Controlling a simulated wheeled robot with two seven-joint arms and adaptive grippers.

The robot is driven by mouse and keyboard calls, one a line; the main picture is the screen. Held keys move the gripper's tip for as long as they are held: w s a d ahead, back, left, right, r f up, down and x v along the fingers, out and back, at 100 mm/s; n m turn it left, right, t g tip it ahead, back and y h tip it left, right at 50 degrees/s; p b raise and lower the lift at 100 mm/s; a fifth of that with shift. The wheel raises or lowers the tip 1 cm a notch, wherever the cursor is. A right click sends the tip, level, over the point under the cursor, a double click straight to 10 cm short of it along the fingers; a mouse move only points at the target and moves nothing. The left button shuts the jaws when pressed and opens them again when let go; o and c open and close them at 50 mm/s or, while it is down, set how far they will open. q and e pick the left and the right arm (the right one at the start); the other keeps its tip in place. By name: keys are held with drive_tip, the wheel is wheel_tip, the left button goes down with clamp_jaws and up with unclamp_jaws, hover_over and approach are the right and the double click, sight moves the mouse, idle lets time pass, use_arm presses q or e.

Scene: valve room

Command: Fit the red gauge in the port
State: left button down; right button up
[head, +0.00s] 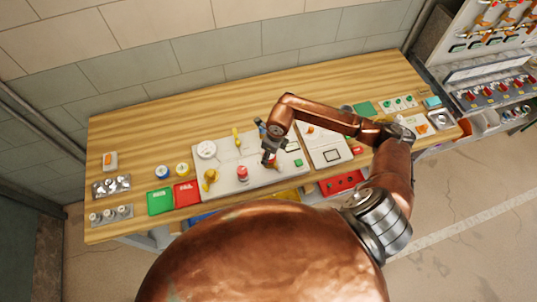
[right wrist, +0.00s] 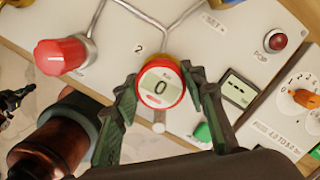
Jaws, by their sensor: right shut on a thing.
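The red gauge (right wrist: 161,88) has a round red rim and a pale display reading 0. In the right wrist view it sits between the two dark fingers of my right gripper (right wrist: 160,94), which is shut on it. In the head view my right gripper (head: 269,157) is over the right part of the pale panel (head: 225,180), and the gauge is mostly hidden there. Grey pipes (right wrist: 150,22) on the panel run toward the gauge. I cannot make out the port, nor whether the gauge touches the panel. My left gripper is not clearly seen.
A red knob (right wrist: 62,56) stands left of the gauge in the wrist view; a red button (right wrist: 278,41) and a small display (right wrist: 237,91) are to the right. A white dial (head: 206,149) and yellow handle (head: 210,176) are on the panel. Green (head: 160,200) and red (head: 187,193) trays lie left.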

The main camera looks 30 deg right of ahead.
drive_tip(key=shift+f+b, duration=0.95)
drive_tip(key=shift+b, duration=0.4)
idle(1.7)
drive_tip(key=o, duration=1.4)
drive_tip(key=shift+r+p, duration=2)
drive_tip(key=shift+r, duration=2)
